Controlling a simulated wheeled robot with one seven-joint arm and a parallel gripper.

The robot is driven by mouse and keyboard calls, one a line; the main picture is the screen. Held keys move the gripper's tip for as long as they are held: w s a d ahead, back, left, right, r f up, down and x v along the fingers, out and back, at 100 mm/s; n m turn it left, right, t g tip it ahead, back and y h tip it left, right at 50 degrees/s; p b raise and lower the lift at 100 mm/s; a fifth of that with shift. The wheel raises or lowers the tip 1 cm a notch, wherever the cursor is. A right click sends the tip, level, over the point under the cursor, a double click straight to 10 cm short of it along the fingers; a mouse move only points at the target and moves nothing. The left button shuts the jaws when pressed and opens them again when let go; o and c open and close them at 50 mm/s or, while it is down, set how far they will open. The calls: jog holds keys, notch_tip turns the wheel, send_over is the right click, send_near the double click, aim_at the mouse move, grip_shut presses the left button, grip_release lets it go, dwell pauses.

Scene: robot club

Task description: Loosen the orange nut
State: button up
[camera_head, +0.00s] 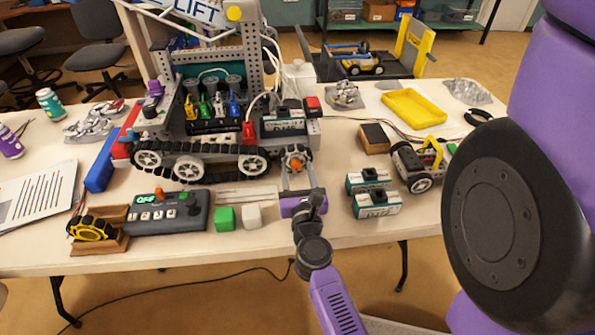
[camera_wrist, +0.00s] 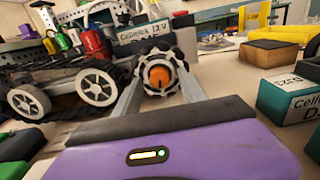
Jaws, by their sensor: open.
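The orange nut (camera_head: 296,164) sits at the hub of a small dark roller wheel on the right front of the tracked robot (camera_head: 205,130). In the wrist view the orange nut (camera_wrist: 160,77) is at the wheel's center, facing me. My gripper (camera_head: 295,172) is open, with its two pale fingers reaching toward the wheel. In the wrist view the fingers (camera_wrist: 158,92) lie to the left and right of the wheel, with the nut between them. I cannot tell whether a finger touches the wheel or nut.
Teal battery boxes (camera_head: 376,203) stand right of my gripper. A green cube (camera_head: 224,217), a white cube (camera_head: 251,216) and a control box (camera_head: 168,212) lie to the left. A small wheeled robot (camera_head: 418,164) and a yellow tray (camera_head: 413,107) are farther right on the table.

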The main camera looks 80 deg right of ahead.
grip_shut()
jog(key=shift+r+n, duration=0.1)
jog(key=shift+n, duration=0.2)
jog(key=n+p, duration=0.3)
jog(key=n, duration=0.1)
jog(key=shift+r, duration=0.1)
jog(key=n+p, duration=0.4)
jog(key=n, duration=0.1)
jog(key=shift+n, duration=0.4)
jog(key=n+p, duration=0.4)
jog(key=n, duration=0.1)
jog(key=n+p, duration=0.2)
jog(key=n, duration=0.2)
jog(key=shift+n+p, duration=0.35)
jog(key=shift+n, duration=0.15)
